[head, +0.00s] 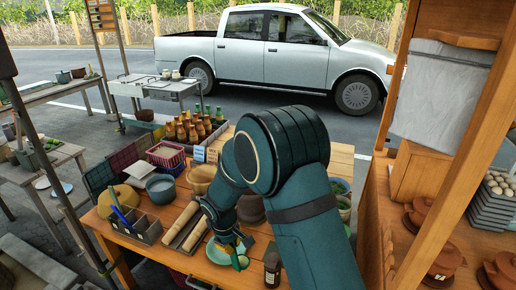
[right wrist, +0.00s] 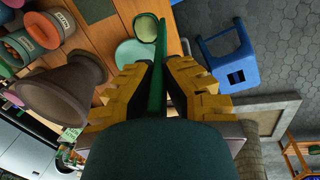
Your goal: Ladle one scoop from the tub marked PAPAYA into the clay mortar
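My right gripper (head: 238,250) is low over the front of the wooden table. In the right wrist view its yellow fingers (right wrist: 160,78) stand on either side of a green handle (right wrist: 160,50), apparently the ladle's, and look closed on it. A pale green round shape (right wrist: 144,27) lies by the handle's far end; I cannot tell whether it is the ladle's bowl. The brown clay mortar (right wrist: 62,88) stands left of the fingers; in the head view it is partly behind my arm (head: 251,210). My left gripper is not in view.
A teal plate (head: 216,253) lies below the gripper. Bamboo rolls (head: 182,226), a grey caddy (head: 137,226) and a grey bowl (head: 160,188) are to the left. Bottles (head: 190,128) stand at the back. A blue stool (right wrist: 226,55) stands on the paving.

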